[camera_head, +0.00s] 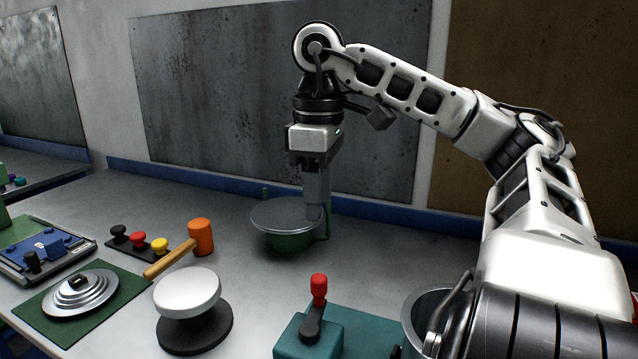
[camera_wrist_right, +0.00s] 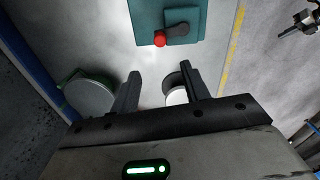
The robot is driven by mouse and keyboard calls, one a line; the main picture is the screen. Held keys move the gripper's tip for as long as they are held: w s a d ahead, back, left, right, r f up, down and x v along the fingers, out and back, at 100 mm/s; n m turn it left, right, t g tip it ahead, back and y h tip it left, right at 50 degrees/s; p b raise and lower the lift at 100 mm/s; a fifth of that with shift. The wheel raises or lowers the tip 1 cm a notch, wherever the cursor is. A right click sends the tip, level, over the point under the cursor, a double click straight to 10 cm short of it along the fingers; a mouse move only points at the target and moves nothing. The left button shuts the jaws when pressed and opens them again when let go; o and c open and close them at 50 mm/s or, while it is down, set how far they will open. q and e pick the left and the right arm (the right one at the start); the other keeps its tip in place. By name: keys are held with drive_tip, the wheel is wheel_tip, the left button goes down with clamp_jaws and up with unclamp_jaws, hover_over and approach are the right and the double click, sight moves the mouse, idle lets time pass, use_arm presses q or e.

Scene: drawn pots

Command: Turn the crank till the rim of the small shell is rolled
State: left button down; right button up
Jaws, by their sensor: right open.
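The crank is a dark arm with a red knob (camera_head: 319,290) on a teal box (camera_head: 355,327) at the front. In the wrist view the knob (camera_wrist_right: 160,39) and box (camera_wrist_right: 147,18) are at the top. My right gripper (camera_head: 318,205) points down at the back, beside a grey disc (camera_head: 280,212) on a green base; its fingertips partly overlap the disc in the picture. In the wrist view my right gripper (camera_wrist_right: 160,82) has its fingers apart with nothing between them, away from the knob. I cannot tell which piece is the small shell. My left gripper is not recognisable.
A white-topped round stake (camera_head: 188,292), an orange-headed mallet (camera_head: 200,238) and a stepped silver lid (camera_head: 80,293) on a green mat stand at left. A metal pot (camera_head: 418,312) is partly hidden behind my right arm. Table between disc and crank is clear.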

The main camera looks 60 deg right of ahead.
drive_tip(key=shift+r, duration=0.25)
